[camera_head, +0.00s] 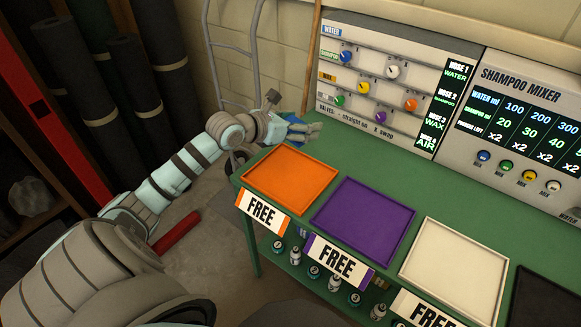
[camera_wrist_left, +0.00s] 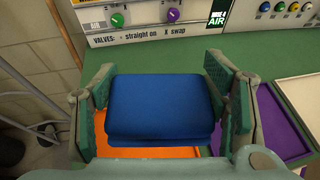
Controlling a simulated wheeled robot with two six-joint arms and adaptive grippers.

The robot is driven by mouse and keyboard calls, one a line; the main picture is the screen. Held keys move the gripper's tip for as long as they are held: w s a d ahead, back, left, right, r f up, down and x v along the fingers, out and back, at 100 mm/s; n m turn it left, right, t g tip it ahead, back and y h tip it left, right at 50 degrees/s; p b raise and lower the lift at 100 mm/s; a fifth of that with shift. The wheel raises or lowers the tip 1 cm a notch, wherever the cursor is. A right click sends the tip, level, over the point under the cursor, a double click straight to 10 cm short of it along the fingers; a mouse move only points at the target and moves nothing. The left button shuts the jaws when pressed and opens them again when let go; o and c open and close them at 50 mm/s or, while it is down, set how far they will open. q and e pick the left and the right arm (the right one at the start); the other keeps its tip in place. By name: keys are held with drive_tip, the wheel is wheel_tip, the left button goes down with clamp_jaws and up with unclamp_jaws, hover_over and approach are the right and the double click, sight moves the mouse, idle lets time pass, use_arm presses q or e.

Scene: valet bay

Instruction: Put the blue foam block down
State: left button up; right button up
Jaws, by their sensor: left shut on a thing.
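The blue foam block (camera_wrist_left: 160,104) is between the two green-padded fingers of my left gripper (camera_wrist_left: 162,90), which is shut on it. In the head view my left gripper (camera_head: 300,129) is at the left back corner of the green table (camera_head: 350,163), beyond the orange tray (camera_head: 291,173). Only a little of the block (camera_head: 293,119) shows there, the rest hidden by the gripper. In the left wrist view, the orange tray (camera_wrist_left: 150,152) shows partly below the block. I cannot tell whether the block touches the table. My right gripper is not in view.
Beside the orange tray lie an empty purple tray (camera_head: 363,218) and an empty white tray (camera_head: 455,268), with a dark tray (camera_head: 545,300) at the right. FREE signs hang in front. A valve panel (camera_head: 385,80) and shampoo mixer panel (camera_head: 530,110) stand behind.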

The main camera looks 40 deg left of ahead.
sight(291, 115)
use_arm(q)
drive_tip(key=w+a+n+y, duration=0.1)
drive_tip(key=w+a+y, duration=0.1)
drive_tip(key=a, duration=0.1)
drive_tip(key=shift+w+a+f+n+b, duration=0.2)
drive_tip(key=shift+w+a+n+b, duration=0.1)
drive_tip(key=shift+w+n, duration=0.1)
drive_tip(key=f+b, duration=0.2)
drive_tip(key=f, duration=0.4)
drive_tip(key=f+b, duration=0.2)
drive_tip(key=f, duration=0.5)
drive_tip(key=f+b, duration=0.2)
drive_tip(key=f, duration=0.4)
drive_tip(key=shift+s+f, duration=0.25)
drive_tip(key=shift+a+r, duration=0.1)
drive_tip(key=o, duration=1.1)
